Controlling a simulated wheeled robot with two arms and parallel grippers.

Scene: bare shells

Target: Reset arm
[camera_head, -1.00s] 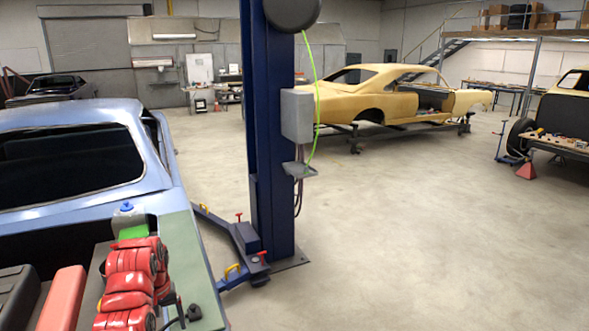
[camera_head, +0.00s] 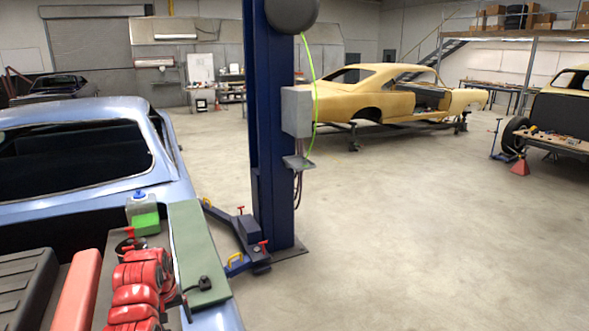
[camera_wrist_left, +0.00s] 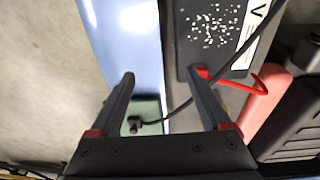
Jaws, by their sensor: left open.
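My right gripper is not in view.
The blue car (camera_head: 170,165) fills the left. A bottle of green liquid (camera_head: 146,222) stands by the green mat (camera_head: 188,225). A blue lift post (camera_head: 270,150) stands centrally. Open floor (camera_head: 420,240) lies right.

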